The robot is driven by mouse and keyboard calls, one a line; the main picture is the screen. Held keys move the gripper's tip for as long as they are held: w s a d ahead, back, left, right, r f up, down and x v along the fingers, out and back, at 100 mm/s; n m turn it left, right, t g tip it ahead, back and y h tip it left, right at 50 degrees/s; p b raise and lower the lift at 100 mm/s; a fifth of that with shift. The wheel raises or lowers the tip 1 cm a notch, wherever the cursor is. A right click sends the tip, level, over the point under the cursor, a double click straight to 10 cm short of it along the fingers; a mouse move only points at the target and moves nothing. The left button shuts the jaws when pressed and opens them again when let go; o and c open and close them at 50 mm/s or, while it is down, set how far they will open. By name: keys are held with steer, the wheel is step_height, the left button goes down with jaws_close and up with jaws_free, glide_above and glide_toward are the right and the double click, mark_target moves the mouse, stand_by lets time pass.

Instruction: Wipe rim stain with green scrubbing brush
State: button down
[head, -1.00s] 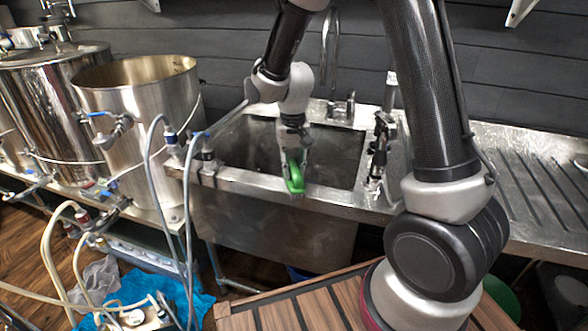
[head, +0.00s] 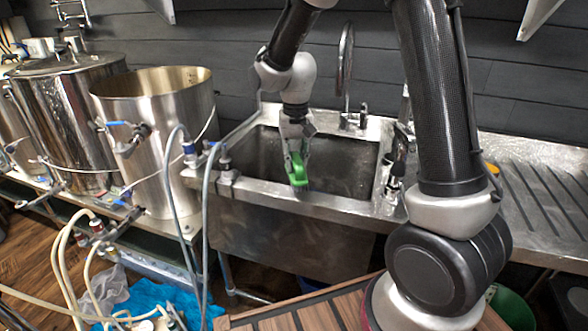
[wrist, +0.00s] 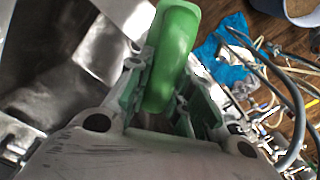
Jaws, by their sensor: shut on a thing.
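The green scrubbing brush (head: 297,170) is held in my gripper (head: 295,150), above the front part of the steel sink (head: 330,165). My gripper is shut on the brush, and the brush points down toward the sink's front rim (head: 300,195). In the wrist view the brush (wrist: 174,55) sits between the two fingers of my gripper (wrist: 170,95), with its rounded green back toward the camera. Its bristles are hidden there. I cannot make out a stain on the rim, nor tell whether the brush touches it.
An open steel kettle (head: 160,140) stands left of the sink. Hoses (head: 207,220) hang by the sink's left front corner. A faucet (head: 347,70) rises behind the basin, and a dark fitting (head: 397,165) stands at its right. A ribbed drainboard (head: 540,190) extends right.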

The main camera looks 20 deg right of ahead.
steer(key=shift+r, duration=1.65)
